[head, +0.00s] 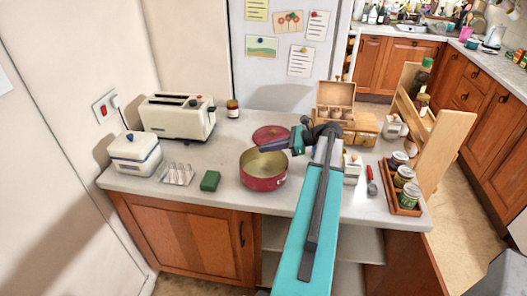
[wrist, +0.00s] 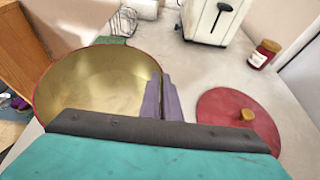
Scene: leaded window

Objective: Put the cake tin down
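The cake tin (head: 262,183) is round and red with a gold inside, upright near the front middle of the counter. It fills the left of the wrist view (wrist: 95,82) and looks empty. My gripper (head: 265,148) reaches in from the right at the tin's rim. In the wrist view its purple fingers (wrist: 163,92) are close together, one on each side of the rim, pinching it. I cannot tell whether the tin's base touches the counter. A red lid (head: 270,133) with a gold knob lies apart behind the tin, and shows in the wrist view (wrist: 238,118).
A green block (head: 210,181) and a wire toast rack (head: 178,174) are left of the tin. A white box (head: 135,153), a cream toaster (head: 178,117) and a jar (head: 233,109) stand farther left and behind. A wooden tray of jars (head: 403,189) is at the right counter end.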

